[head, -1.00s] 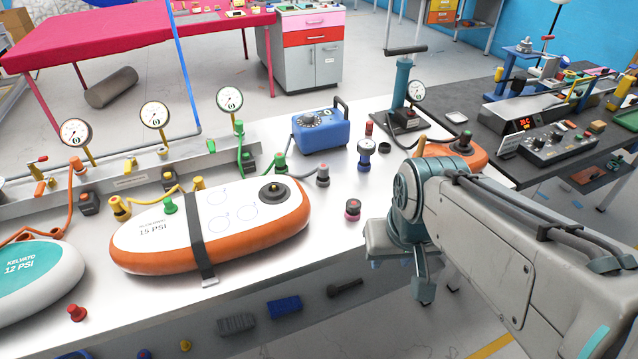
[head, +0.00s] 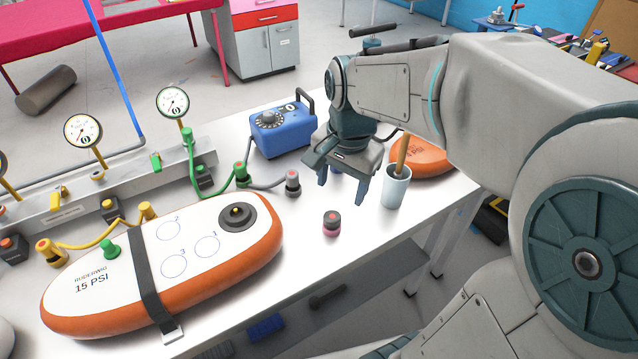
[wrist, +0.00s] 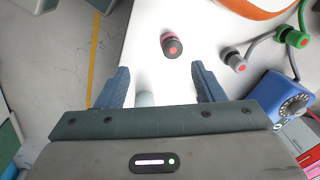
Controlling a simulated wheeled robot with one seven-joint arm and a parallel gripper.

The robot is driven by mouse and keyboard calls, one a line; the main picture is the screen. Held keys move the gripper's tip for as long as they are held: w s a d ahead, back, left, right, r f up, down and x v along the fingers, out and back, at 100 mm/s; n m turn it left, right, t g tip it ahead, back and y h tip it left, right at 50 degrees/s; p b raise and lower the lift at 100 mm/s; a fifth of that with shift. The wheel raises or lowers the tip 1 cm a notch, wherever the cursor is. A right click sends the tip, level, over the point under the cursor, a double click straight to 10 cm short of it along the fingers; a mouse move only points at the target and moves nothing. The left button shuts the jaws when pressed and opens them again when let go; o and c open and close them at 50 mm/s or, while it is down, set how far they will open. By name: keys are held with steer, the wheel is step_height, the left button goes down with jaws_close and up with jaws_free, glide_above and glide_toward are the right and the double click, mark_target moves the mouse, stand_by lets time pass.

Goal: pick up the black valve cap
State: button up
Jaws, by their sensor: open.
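A black round cap with a red centre (head: 332,223) stands upright on a pink ring on the white bench, right of the orange-edged board. The wrist view shows the cap (wrist: 172,46) beyond the fingertips, slightly right of centre. A black round valve piece (head: 237,215) also sits on the board (head: 100,270); which one the task means I cannot tell for sure. My gripper (head: 343,186) is open and empty, pointing down, above and behind the capped piece and apart from it. Its two fingers (wrist: 160,86) are spread wide in the wrist view.
A pale cup (head: 396,187) with a wooden handle stands just right of my gripper. A grey connector (head: 292,183) on a hose and a blue pump box (head: 283,130) are to the left and behind. A second orange board (head: 425,155) lies behind the cup. Bench is clear around the capped piece.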

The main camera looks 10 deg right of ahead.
steer(key=w+f+m+g+b, duration=0.1)
steer(key=w+f+m, duration=0.1)
steer(key=w+m, duration=0.3)
glide_above(333, 216)
steer(key=f, duration=0.8)
steer(key=shift+s+a+b, duration=0.15)
steer(key=shift+a+b, duration=0.2)
steer(key=shift+b, duration=0.05)
steer(key=shift+d+f, duration=0.15)
steer(key=shift+f, duration=1.2)
steer(key=shift+d+f, duration=0.15)
steer(key=shift+f, duration=1.2)
steer(key=c, duration=1.1)
